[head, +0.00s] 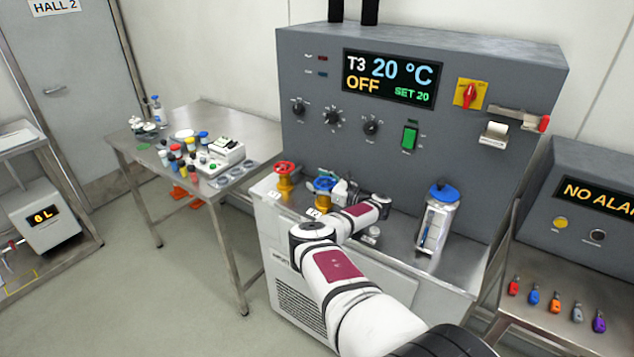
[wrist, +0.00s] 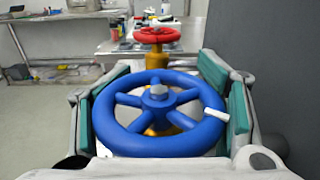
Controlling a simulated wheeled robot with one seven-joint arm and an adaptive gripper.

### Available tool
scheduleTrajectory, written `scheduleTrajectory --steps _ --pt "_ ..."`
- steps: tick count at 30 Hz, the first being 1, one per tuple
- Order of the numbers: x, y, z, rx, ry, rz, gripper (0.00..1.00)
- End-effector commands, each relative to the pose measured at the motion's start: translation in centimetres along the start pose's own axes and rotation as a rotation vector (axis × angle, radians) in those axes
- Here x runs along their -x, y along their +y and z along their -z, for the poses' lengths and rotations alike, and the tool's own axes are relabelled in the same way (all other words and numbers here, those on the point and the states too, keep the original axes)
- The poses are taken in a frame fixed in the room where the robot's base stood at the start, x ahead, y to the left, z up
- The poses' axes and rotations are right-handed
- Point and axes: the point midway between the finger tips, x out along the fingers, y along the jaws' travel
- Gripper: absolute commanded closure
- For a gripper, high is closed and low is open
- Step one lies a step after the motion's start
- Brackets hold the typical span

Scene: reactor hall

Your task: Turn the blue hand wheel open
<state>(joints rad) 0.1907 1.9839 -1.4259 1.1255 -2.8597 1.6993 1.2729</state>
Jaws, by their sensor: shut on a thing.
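The blue hand wheel (wrist: 158,142) fills the middle of the wrist view, on a brass-coloured valve body, with a white mark on its right rim. In the head view the blue hand wheel (head: 325,184) sits on the ledge of the grey machine, partly behind my arm. My gripper (wrist: 160,105) is around the wheel, with a green finger pad against the rim on each side. In the head view my gripper (head: 341,190) is small and partly hidden at the wheel.
A red hand wheel (head: 284,168) on a brass valve stands left of the blue one, just beyond it in the wrist view. A clear canister with a blue lid (head: 438,218) stands right on the ledge. The grey machine's panel (head: 440,115) rises behind.

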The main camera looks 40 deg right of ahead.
Motion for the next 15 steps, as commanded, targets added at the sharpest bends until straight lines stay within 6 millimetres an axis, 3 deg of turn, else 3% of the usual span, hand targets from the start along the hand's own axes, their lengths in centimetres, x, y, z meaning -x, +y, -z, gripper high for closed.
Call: scheduleTrajectory --steps 15 --pt "0.19 0.85 0.14 -0.001 -0.002 -0.24 0.67"
